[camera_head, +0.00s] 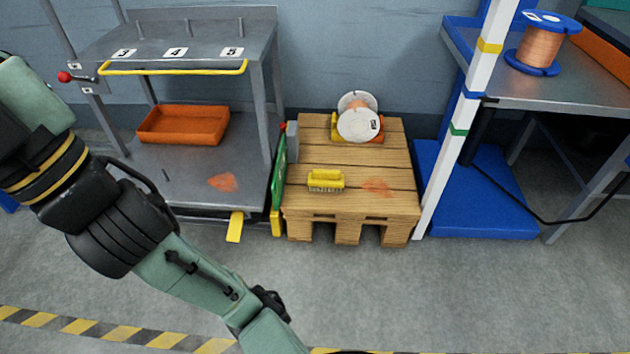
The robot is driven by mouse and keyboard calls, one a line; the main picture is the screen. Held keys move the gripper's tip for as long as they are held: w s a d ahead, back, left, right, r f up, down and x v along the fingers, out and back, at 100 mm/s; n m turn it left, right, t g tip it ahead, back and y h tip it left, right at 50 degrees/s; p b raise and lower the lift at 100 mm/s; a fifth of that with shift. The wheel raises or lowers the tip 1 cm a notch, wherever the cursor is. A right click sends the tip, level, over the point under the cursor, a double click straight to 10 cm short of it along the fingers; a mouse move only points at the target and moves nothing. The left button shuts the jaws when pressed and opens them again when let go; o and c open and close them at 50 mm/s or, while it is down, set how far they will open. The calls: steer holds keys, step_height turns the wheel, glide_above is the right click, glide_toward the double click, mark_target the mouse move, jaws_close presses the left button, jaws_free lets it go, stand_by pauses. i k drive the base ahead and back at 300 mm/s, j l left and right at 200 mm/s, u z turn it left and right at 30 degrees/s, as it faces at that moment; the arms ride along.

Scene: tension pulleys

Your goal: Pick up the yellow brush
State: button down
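The yellow brush (325,179) lies near the front of a wooden pallet (305,206), left of its middle. My arm crosses the left and lower part of the view, well apart from the brush. My gripper's fingers are not visible in this view.
A white spool (359,125) sits at the pallet's back. A grey cart (180,185) with an orange tray (183,125) stands left. A white striped post (462,120) and a workbench with a copper wire spool (541,46) stand right. The floor in front is clear.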

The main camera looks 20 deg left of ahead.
mark_target(333, 179)
steer(key=i+j+z, duration=0.35)
steer(key=i+j, duration=0.15)
steer(key=j, duration=0.2)
steer(key=i+j+z, duration=0.15)
steer(key=j, duration=0.25)
steer(key=i+j+z, duration=0.2)
steer(key=j, duration=0.25)
